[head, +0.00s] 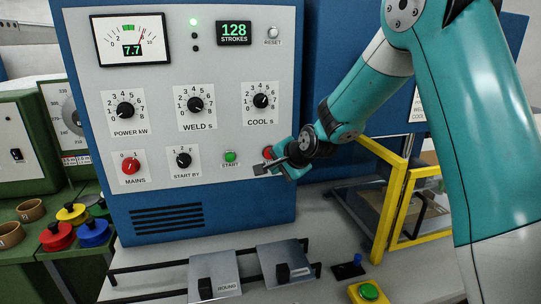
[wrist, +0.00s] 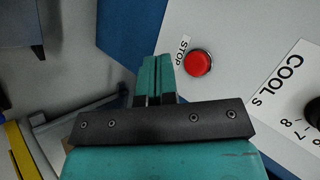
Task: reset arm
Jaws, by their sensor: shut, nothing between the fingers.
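My teal arm reaches in from the right of the head view. My gripper (head: 272,169) is in front of the lower right of the welder's control panel (head: 215,75), close to the red STOP button (head: 267,152). In the wrist view my gripper (wrist: 158,70) is shut and empty, its two teal fingers together. The red STOP button (wrist: 198,62) is beside the fingertips there, to their right. A gap shows between fingers and button in that view. I cannot tell how far the fingertips are from the panel face.
The green START button (head: 230,156) is left of my gripper. A yellow guard frame (head: 392,205) stands to the right, behind my arm. Two metal plates (head: 215,275) lie on rails below. A yellow box with a green button (head: 369,291) sits at the front. Colored spools (head: 93,233) stand at left.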

